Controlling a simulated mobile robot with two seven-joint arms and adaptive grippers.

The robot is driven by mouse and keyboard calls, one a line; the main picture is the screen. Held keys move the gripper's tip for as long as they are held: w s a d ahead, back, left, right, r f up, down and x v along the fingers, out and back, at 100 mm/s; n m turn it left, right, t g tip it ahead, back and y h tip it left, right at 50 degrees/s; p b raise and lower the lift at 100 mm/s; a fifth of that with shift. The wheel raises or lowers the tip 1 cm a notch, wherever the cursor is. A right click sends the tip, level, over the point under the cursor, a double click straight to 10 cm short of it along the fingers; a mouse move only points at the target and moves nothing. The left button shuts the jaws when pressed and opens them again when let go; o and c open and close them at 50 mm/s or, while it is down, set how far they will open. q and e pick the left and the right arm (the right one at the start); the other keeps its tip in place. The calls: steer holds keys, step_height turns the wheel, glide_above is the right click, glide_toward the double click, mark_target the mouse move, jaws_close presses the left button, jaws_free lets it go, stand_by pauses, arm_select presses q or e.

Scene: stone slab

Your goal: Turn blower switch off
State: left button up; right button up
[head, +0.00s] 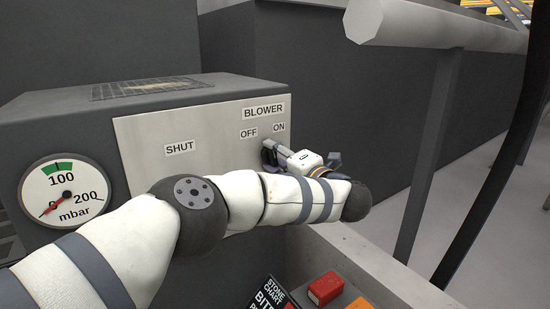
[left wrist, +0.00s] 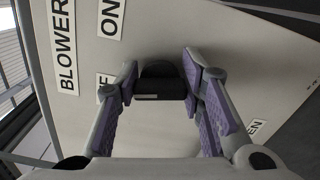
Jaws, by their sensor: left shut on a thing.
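The blower switch (left wrist: 158,84) is a small black knob on a pale metal panel (head: 150,140), with BLOWER, OFF and ON labels beside it. My left gripper (head: 268,152) reaches the panel just below the OFF and ON labels in the head view. In the left wrist view its two purple-padded fingers (left wrist: 158,86) are shut on the knob, one on each side. The fingers hide most of the knob in the head view and cover part of the OFF label in the wrist view. I cannot tell which setting the knob points to. My right gripper is not in view.
A pressure gauge (head: 65,190) in mbar shows its red needle near 0. A SHUT label (head: 180,148) is on the panel's left. A grey railing (head: 440,130) stands at the right. A red block (head: 325,288) and a stone chart (head: 272,295) lie below my arm.

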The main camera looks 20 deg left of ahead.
arm_select(q)
steer(key=n, duration=0.5)
steer(key=shift+r, duration=0.15)
steer(key=shift+c, duration=0.2)
stand_by(0.4)
steer(key=o, duration=1.2)
steer(key=v, duration=1.2)
steer(key=shift+s, duration=0.1)
